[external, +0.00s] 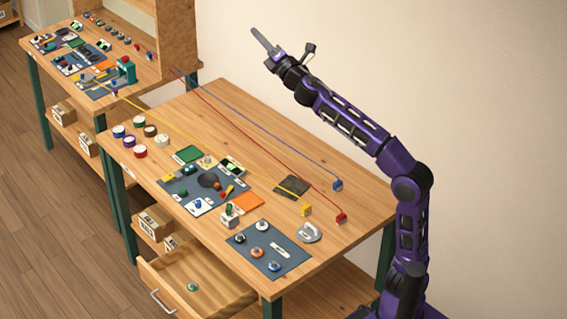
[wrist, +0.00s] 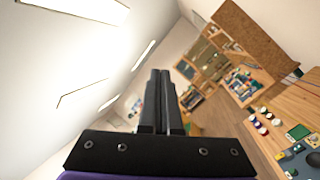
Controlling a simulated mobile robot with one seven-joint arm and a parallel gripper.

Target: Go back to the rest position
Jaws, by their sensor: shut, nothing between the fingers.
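My gripper (external: 262,42) is raised high above the wooden workbench (external: 215,99) in the external view, with the purple arm stretched up and to the left. Its fingers are shut and empty. In the wrist view my gripper (wrist: 160,80) points out into the room, with its two dark fingers side by side and touching. Nothing is in contact with it.
A grey mat (external: 267,252) and several small parts lie on the bench. Red, yellow and blue cables run across it. A drawer (external: 200,290) stands open at the front. A second bench (external: 120,98) with a shelf is at the back left. The air around my gripper is clear.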

